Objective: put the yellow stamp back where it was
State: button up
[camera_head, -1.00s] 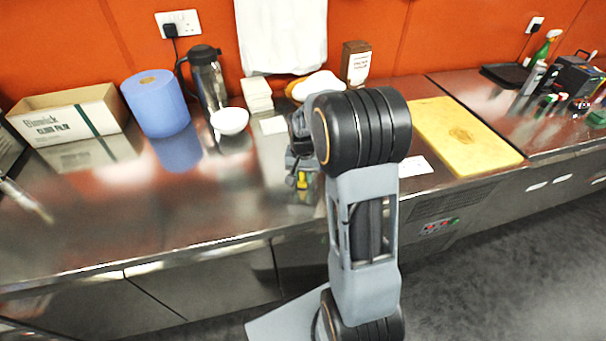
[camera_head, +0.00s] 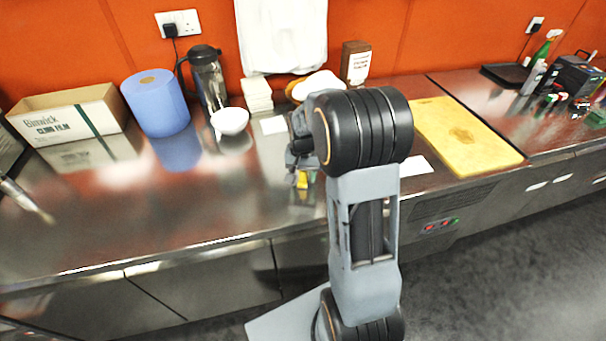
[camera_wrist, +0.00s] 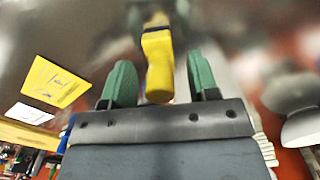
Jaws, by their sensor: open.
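The yellow stamp (camera_head: 302,181) is at the steel counter (camera_head: 190,205), just below my gripper (camera_head: 300,166) in the head view. The wrist view shows the stamp's yellow body (camera_wrist: 159,72) with a dark band at its far end. My gripper (camera_wrist: 162,82) has its two green fingers spread, one on each side of the stamp, with gaps visible between them and it. The stamp appears to stand on the shiny counter, though its contact with the surface is hard to make out. My arm hides part of the counter to the right.
A white bowl (camera_head: 229,121), steel jug (camera_head: 208,80), blue paper roll (camera_head: 157,104) and cardboard box (camera_head: 70,115) stand to the left. A yellow cutting board (camera_head: 465,135) and white card (camera_head: 414,166) lie right of my arm. The front-left counter is largely clear.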

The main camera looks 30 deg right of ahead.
notch_tip(320, 180, up, 11)
jog(key=shift+f, duration=0.1)
jog(key=s+a+n+t, duration=0.2)
jog(key=s+a, duration=0.3)
jog(key=s, duration=0.3)
jog(key=s+a+n+t, duration=0.1)
jog(key=s+a+n, duration=0.3)
jog(key=s, duration=0.4)
jog(key=shift+s+a+r+n+t, duration=0.15)
jog(key=shift+a+r+n+t, duration=0.25)
jog(key=shift+n, duration=0.1)
